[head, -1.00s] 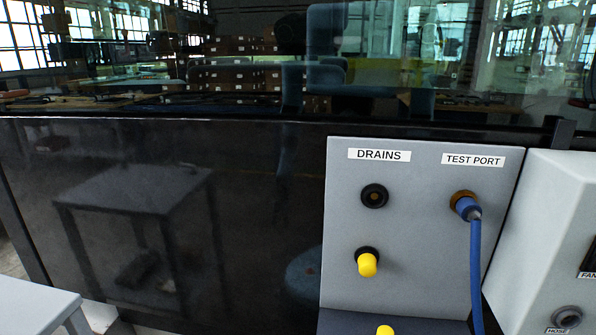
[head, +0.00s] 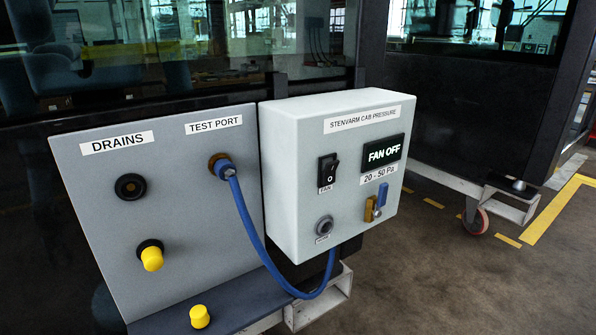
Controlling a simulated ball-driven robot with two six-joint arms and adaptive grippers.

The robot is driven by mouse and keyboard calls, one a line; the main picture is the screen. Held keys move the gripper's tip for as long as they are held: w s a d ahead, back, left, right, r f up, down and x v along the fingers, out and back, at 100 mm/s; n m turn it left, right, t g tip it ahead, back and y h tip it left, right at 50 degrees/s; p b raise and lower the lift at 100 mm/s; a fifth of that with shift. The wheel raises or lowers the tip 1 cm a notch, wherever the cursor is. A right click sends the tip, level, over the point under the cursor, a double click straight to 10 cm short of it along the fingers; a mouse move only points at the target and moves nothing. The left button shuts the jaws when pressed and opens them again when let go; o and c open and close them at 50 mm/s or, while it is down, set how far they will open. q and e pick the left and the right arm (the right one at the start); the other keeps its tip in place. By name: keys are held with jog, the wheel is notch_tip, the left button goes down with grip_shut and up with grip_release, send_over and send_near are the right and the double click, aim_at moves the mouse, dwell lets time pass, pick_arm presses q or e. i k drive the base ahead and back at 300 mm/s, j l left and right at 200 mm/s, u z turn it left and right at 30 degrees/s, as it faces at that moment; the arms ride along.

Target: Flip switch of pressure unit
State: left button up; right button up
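The pressure unit (head: 290,150) is a pale grey box labelled "STENVARM CAB PRESSURE", right of the middle in the head view. Its black rocker switch (head: 328,169), marked "FAN", is on the left of its front face. The display (head: 384,151) beside it reads "FAN OFF", with a "20 - 50 Pa" label below. A hose socket (head: 324,227) sits under the switch. A small valve with a blue lever (head: 382,196) is on the lower right of the face. Neither of my grippers is in view.
A grey panel (head: 90,225) stands left of the unit. It has an open drain port (head: 130,186), a yellow-capped drain (head: 152,258) and a test port (head: 219,163) with a blue hose (head: 256,240) looping under the unit. A loose yellow cap (head: 200,316) sits on the ledge. Open floor (head: 440,285) lies right.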

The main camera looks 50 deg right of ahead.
aim_at(329, 174)
jog(key=z, duration=1.65)
